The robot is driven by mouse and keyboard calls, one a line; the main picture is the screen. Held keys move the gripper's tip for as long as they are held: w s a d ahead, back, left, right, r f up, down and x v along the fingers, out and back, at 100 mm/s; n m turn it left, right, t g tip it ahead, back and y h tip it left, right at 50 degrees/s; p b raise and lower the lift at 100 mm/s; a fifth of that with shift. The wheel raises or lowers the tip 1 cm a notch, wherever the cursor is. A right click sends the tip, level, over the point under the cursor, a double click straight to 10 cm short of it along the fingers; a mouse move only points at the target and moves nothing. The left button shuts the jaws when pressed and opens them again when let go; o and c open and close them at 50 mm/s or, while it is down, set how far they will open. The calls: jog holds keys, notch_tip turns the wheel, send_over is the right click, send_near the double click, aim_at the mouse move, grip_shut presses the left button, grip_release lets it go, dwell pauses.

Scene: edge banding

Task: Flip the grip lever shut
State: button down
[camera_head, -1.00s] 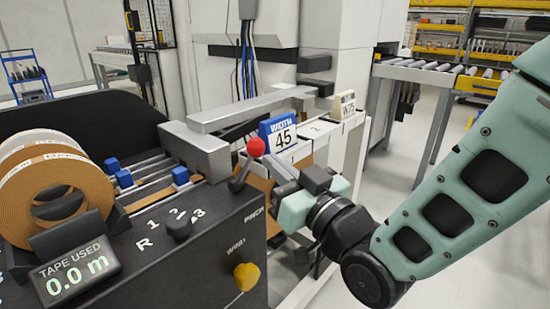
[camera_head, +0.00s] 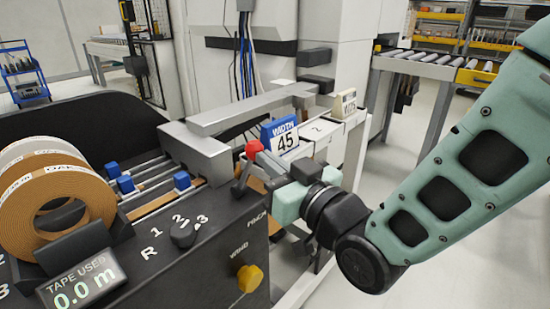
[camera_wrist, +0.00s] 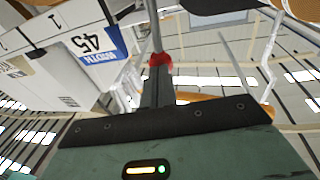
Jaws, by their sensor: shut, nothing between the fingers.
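The stem stands up from the panel with a slight tilt. My gripper (camera_head: 264,162) is shut and empty, its fingertips right at the knob's right side. In the wrist view the red knob (camera_wrist: 160,60) sits just beyond the tips of my closed fingers (camera_wrist: 157,75). It looks touching or nearly so; I cannot tell which. Part of the stem is hidden behind my fingers in the wrist view.
A blue WIDTH 45 sign (camera_head: 281,134) stands on a white block close behind my fingers. Open floor lies at right.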

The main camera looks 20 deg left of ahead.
jog(key=w+a+r+g+h+p, duration=0.1)
jog(key=w+a+g+h+p, duration=0.1)
jog(key=a+p, duration=0.4)
jog(key=w+a+r+n+g+h+p, duration=0.1)
jog(key=w+a+r+g+h+p, duration=0.1)
jog(key=a+h+p, duration=0.3)
jog(key=w+a+p, duration=0.1)
jog(key=p, duration=0.3)
jog(key=shift+a+r+p, duration=0.15)
jog(key=shift+r+p, duration=0.05)
jog(key=shift+p, duration=0.1)
jog(key=shift+a+r, duration=0.1)
jog(key=shift+a, duration=0.05)
jog(key=shift+r, duration=0.1)
